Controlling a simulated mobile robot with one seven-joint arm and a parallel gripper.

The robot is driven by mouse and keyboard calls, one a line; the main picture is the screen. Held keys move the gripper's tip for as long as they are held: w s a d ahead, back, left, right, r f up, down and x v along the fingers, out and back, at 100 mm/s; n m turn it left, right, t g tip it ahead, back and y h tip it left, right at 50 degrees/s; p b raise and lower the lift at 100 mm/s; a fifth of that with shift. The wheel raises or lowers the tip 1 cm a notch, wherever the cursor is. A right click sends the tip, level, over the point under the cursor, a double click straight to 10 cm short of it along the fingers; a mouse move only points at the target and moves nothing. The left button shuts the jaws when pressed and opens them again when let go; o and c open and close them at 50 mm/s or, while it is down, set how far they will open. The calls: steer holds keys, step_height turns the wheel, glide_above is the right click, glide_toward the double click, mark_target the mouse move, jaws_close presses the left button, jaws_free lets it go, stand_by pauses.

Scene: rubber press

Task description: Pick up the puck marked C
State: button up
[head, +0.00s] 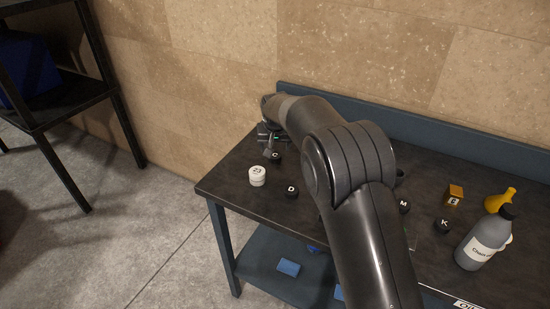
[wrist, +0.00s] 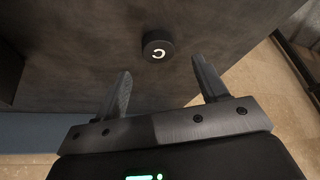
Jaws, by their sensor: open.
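The puck marked C (head: 276,157) is a small black cylinder with a white letter. It stands upright near the left end of the dark table (head: 236,184) in the head view. In the wrist view the puck (wrist: 158,46) lies beyond my fingertips, roughly centred between them, its letter turned sideways. My gripper (head: 265,134) is over the table's far left part, beside the puck. In the wrist view my gripper (wrist: 162,68) has its two fingers spread apart with nothing between them.
A white round container (head: 257,176) and a black puck marked D (head: 291,191) stand close by. A blue backboard (head: 450,133) edges the back.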

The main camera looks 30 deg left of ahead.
mark_target(275, 155)
steer(key=x, duration=0.5)
steer(key=shift+s+d, duration=0.1)
steer(key=shift+c, duration=0.6)
steer(key=c, duration=1)
steer(key=shift+o, duration=0.2)
steer(key=shift+r, duration=0.1)
